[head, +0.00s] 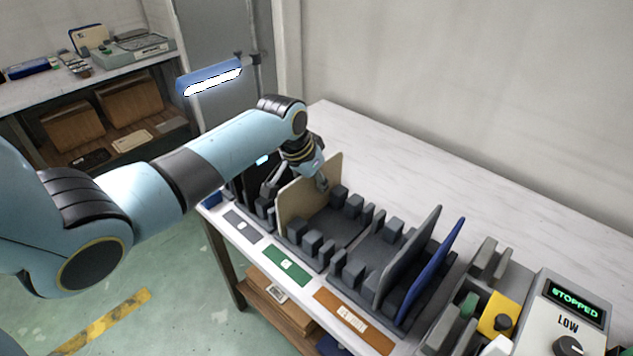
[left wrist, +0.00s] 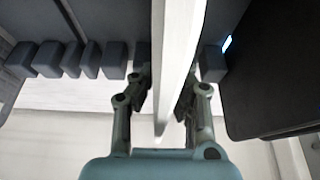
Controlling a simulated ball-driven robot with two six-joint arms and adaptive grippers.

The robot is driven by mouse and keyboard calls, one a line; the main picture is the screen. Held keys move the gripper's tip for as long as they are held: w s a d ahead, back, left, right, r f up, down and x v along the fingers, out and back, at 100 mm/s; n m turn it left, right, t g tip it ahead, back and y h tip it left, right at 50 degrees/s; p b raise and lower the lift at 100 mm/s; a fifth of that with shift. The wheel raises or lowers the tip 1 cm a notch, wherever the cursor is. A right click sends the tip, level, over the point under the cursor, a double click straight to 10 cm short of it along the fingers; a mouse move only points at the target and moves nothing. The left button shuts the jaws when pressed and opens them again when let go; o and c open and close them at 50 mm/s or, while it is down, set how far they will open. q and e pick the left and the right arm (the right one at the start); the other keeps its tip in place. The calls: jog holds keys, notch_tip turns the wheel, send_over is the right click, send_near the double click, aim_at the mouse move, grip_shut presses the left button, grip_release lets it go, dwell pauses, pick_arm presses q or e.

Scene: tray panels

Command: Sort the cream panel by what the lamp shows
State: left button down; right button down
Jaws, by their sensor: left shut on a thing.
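The cream panel (head: 296,208) stands upright among the dark posts of the rack (head: 340,222), towards its left end. I cannot tell whether its lower edge is seated in a slot. My left gripper (head: 297,184) is shut on its upper part, one finger on each side. In the left wrist view the panel (left wrist: 172,60) shows edge-on between the fingers (left wrist: 165,95). The lamp (head: 211,77), a blue housing with a glowing white strip, is at the upper left, apart from the panel. No mark shows on the panel's visible face. My right gripper is out of view.
A black panel (left wrist: 275,70) stands close beside the cream one. A grey panel (head: 410,256) and a blue panel (head: 432,268) stand further right. Grey, green (head: 287,264) and orange (head: 352,318) cards line the front. A control box (head: 567,312) reads STOPPED and LOW. The table's back (head: 440,165) is clear.

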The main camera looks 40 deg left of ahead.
pick_arm(q)
jog(key=shift+f, duration=0.1)
dwell(0.3)
jog(key=c, duration=1.4)
grip_release()
jog(key=shift+o, duration=0.2)
jog(key=shift+s+r, duration=0.1)
jog(key=shift+r, duration=0.1)
jog(key=v, duration=1.1)
jog(key=shift+r, duration=0.3)
